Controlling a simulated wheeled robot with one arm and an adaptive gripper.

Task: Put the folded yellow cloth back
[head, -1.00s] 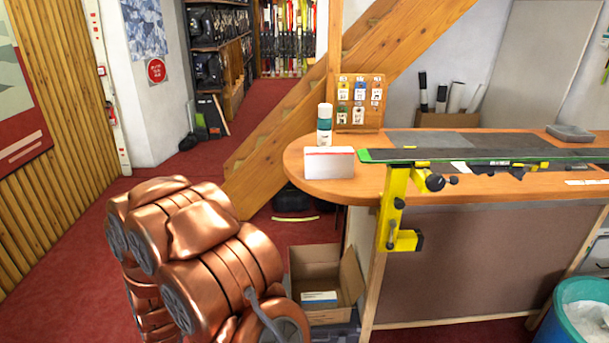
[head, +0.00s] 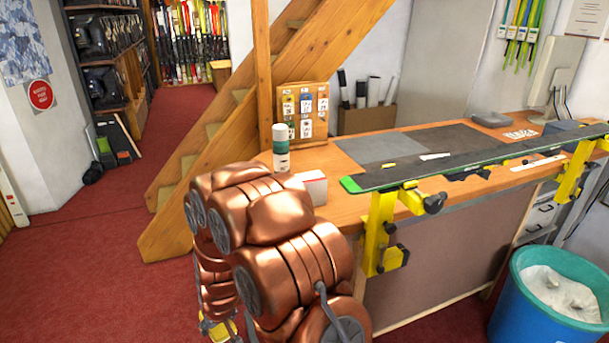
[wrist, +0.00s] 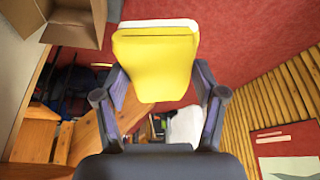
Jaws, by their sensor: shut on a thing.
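The folded yellow cloth (wrist: 155,65) is between the fingers of my gripper (wrist: 158,78) in the wrist view, with a pale edge along its top. My gripper is shut on it and holds it above the red floor. In the head view a small part of the yellow cloth (head: 222,332) shows at the bottom edge, below my copper-coloured arm. My arm hides most of the gripper there.
The wooden bench (head: 350,208) holds a clamped ski or board (head: 470,158), a spray can (head: 281,148) and a white box (head: 312,187). A blue bin (head: 545,310) stands at the right. An open cardboard box (wrist: 75,22) is at upper left in the wrist view. Red floor lies clear at left.

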